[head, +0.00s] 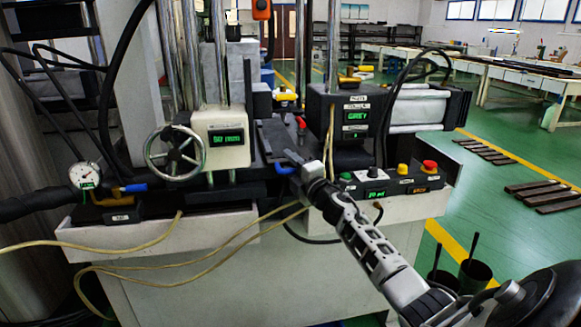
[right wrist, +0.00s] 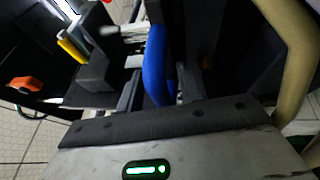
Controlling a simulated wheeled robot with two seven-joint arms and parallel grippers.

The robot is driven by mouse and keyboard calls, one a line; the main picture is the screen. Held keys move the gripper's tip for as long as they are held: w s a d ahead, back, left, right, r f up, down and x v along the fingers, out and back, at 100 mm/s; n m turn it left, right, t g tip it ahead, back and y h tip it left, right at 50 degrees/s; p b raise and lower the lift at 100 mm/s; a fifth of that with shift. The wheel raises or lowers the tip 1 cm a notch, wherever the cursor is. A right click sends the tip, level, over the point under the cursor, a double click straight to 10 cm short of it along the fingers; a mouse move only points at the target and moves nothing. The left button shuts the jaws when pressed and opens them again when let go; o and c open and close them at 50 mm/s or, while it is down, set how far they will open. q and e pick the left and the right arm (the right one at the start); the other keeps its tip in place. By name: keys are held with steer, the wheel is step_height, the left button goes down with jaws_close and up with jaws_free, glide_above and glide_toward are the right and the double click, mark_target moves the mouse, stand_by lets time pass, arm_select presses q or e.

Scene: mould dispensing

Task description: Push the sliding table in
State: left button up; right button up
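The sliding table (head: 272,138) is a dark plate between the two columns of the machine in the head view. A blue handle (head: 285,169) shows at its near end, and it also shows in the right wrist view (right wrist: 157,65). My right gripper (head: 294,158) is at the handle. In the right wrist view the fingers (right wrist: 160,90) stand apart with the blue handle between them, with gaps beside it. Contact with the handle is not clear. My left gripper is not in view.
A handwheel (head: 175,153) and pressure gauge (head: 84,176) are at the left. A button box (head: 390,180) with green, yellow and red buttons is close to my right arm. Yellow hoses (head: 190,250) hang across the machine's front. Dark pots (head: 475,277) stand at the lower right.

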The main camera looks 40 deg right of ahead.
steer(key=shift+a+f, duration=0.1)
steer(key=shift+f, duration=0.05)
steer(key=v, duration=1.6)
